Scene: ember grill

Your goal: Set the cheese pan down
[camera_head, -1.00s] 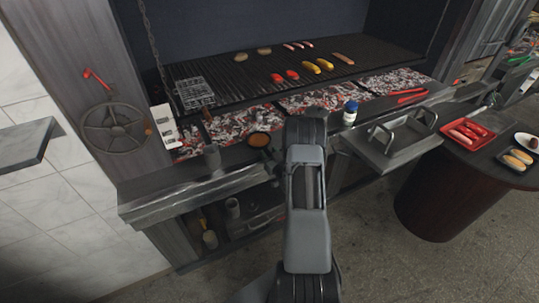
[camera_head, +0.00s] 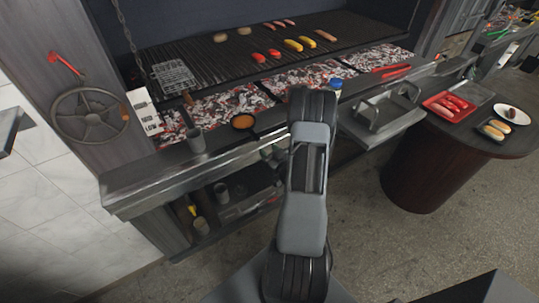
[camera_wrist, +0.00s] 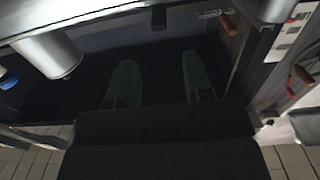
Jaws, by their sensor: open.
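The cheese pan (camera_head: 243,121), a small dark round pan with orange contents, rests on the front ledge (camera_head: 150,178) of the grill, to the right of a grey cup (camera_head: 197,140). It looks level. My arm rises just right of the pan in the head view and hides my gripper's fingertips there. I cannot make out the pan in the wrist view.
The grill grate (camera_head: 240,60) holds sausages, patties and vegetables, with a wire basket (camera_head: 175,76) at its left. A bottle (camera_head: 336,86) stands beyond my arm. Right are a metal side tray (camera_head: 385,127) and a round table (camera_head: 455,150) with food. Cups sit on the lower shelf.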

